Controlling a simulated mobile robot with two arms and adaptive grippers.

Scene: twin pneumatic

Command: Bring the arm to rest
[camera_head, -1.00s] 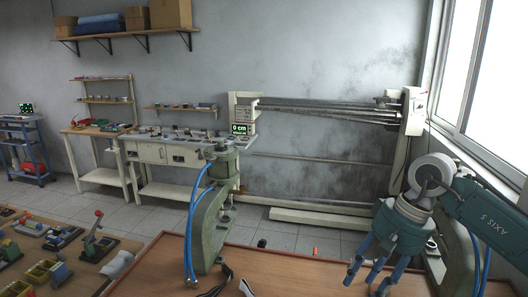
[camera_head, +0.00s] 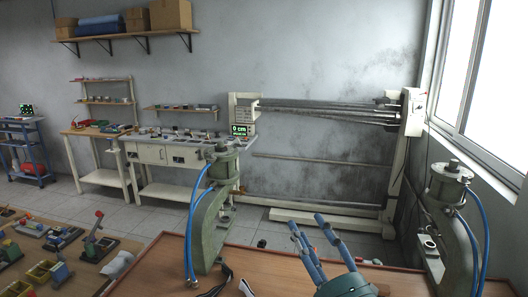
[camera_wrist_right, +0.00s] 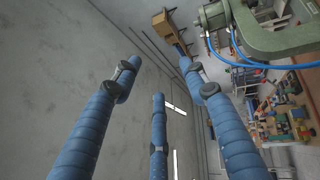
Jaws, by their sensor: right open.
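My right gripper (camera_head: 306,224) is at the bottom of the head view, right of centre, with its blue fingers pointing up and a little left. In the right wrist view its three blue segmented fingers (camera_wrist_right: 160,75) are spread apart, with nothing between them. The gripper is open and empty. Only the hand and a small part of the teal wrist show in the head view; the rest of the right arm is out of frame. My left gripper is not in view.
A green pneumatic press (camera_head: 208,225) with blue hoses stands on the brown table (camera_head: 160,262), left of my gripper. A second press (camera_head: 455,225) stands at the right by the window. Several small parts and bins (camera_head: 45,270) lie at the lower left.

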